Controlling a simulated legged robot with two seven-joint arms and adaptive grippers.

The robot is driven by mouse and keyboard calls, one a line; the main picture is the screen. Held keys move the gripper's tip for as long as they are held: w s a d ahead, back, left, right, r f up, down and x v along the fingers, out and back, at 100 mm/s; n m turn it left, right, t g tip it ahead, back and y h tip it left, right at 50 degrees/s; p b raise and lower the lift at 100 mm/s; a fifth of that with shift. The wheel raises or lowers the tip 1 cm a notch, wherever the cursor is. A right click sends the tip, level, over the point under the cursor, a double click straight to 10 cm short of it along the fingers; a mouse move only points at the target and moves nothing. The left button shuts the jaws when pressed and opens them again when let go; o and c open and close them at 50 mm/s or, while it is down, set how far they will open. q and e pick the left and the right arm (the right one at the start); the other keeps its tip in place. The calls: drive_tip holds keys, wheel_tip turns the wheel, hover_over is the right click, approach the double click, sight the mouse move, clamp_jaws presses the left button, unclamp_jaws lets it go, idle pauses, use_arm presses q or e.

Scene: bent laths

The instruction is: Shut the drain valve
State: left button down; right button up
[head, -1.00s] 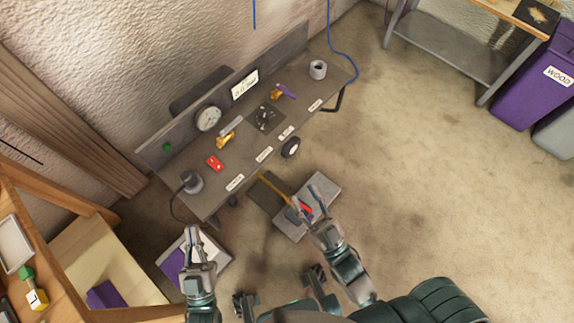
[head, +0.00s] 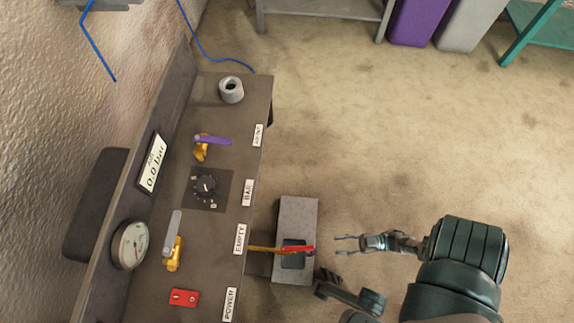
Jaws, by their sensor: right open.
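Two brass valves sit on the grey bench panel. One valve (head: 174,254) has a grey lever running lengthwise along the panel, beside the label EMPTY (head: 240,239). The other valve (head: 201,151) has a purple lever pointing across toward the front edge; I cannot read its label (head: 258,135) surely. No label reading drain is legible. My right gripper (head: 344,244) is open and empty, off to the right of the bench over the floor, apart from both valves.
The bench (head: 208,275) also carries a gauge (head: 130,245), a display reading 0.0 bar (head: 153,163), a black knob (head: 205,186), a red switch (head: 184,298) and a grey ring (head: 231,90). A grey block (head: 298,215) with a red-and-yellow item (head: 297,249) stands between bench and gripper.

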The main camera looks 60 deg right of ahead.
sight(304, 248)
drive_tip(key=x, duration=1.6)
drive_tip(key=shift+w+a+f, duration=0.15)
drive_tip(key=shift+w+a, duration=0.1)
drive_tip(key=shift+a, duration=0.05)
clamp_jaws()
